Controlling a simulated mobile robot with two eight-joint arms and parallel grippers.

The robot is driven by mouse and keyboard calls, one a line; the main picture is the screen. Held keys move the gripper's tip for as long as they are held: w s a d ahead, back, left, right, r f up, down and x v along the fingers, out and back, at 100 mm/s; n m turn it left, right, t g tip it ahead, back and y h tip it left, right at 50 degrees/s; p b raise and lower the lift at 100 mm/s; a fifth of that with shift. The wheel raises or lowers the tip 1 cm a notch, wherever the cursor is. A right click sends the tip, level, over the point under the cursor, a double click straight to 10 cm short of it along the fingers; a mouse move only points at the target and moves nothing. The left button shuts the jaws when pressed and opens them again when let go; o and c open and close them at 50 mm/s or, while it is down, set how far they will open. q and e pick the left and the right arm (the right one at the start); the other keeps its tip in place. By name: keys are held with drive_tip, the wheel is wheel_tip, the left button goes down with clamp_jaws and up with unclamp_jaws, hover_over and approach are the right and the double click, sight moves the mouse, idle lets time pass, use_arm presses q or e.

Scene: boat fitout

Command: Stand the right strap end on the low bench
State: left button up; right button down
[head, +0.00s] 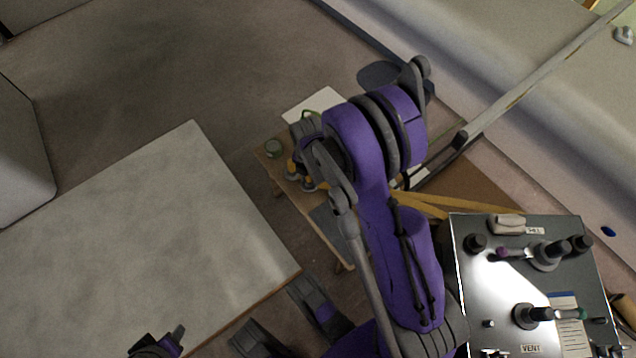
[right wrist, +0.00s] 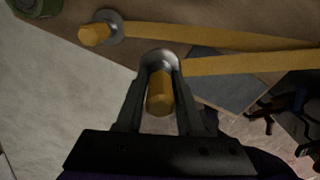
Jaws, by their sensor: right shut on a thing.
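The low bench (head: 272,168) is a narrow wooden board beyond my right arm; its brown top also shows in the right wrist view (right wrist: 60,22). My right gripper (right wrist: 160,85) is shut on a strap end (right wrist: 160,95), an orange peg with a grey rounded collar and a yellow strap (right wrist: 250,64) running right. I cannot tell whether this end touches the bench. A second strap end (right wrist: 95,35), an orange peg with a grey disc, is to the left with its own yellow strap. My left gripper (head: 160,346) is barely in the head view, at the bottom edge.
A green can (head: 273,147) stands near the bench's left edge. A dark grey patch (right wrist: 230,78) lies right of the held end. A pale flat-topped block (head: 140,240) fills the left. A metal control panel (head: 520,290) with knobs stands at lower right. Open floor lies at upper left.

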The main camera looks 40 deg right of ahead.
wheel_tip(320, 180, down, 8)
drive_tip(key=shift+r+b, duration=0.25)
drive_tip(key=shift+b, duration=0.8)
drive_tip(key=shift+f, duration=0.1)
drive_tip(key=c, duration=0.5)
unclamp_jaws()
